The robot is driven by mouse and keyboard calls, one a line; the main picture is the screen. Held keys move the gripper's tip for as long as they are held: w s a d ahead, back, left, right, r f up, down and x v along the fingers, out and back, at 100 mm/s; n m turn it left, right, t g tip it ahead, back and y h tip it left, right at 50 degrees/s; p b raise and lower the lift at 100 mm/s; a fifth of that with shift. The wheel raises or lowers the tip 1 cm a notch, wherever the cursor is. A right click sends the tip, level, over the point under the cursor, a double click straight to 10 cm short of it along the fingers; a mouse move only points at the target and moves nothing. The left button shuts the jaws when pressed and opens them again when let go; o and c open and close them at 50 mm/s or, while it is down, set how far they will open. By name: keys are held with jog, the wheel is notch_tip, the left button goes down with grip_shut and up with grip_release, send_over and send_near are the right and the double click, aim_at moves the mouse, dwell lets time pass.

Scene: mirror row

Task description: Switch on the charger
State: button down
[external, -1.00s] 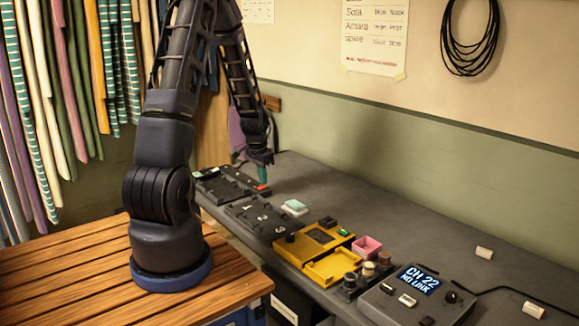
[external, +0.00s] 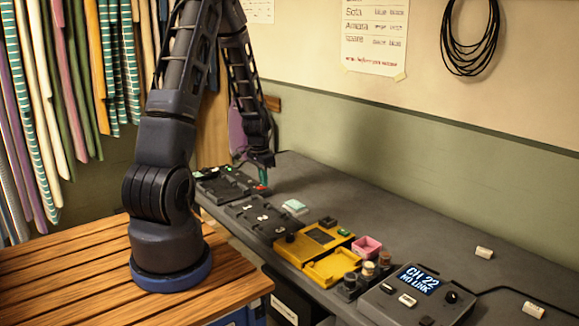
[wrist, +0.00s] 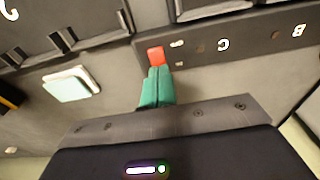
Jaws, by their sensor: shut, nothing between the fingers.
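The charger (external: 215,189) is a dark unit with several bays at the far end of the bench. Its front strip shows the letters C and B in the wrist view (wrist: 255,42). A red switch (wrist: 156,55) sits at the end of that strip; it also shows in the external view (external: 262,187). Small green lights show on the charger in the external view. My gripper (wrist: 157,70) has green fingertips, shut together with nothing between them. The tips are right at the red switch and seem to touch it; they partly cover it. In the external view, my gripper (external: 264,177) is over the charger's near right end.
A dark numbered rack (external: 258,218) stands beside the charger. A pale green block (external: 294,206), a yellow device (external: 290,250), a pink box (external: 367,246) and a grey unit reading "CH 22 NO LINK" (external: 385,303) follow along the bench. The bench behind is mostly clear.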

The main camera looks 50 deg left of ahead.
jog(key=shift+s, duration=0.15)
jog(key=shift+s+r, duration=0.1)
jog(key=shift+s, duration=0.6)
notch_tip(320, 180, up, 14)
jog(key=s, duration=0.2)
dwell(0.5)
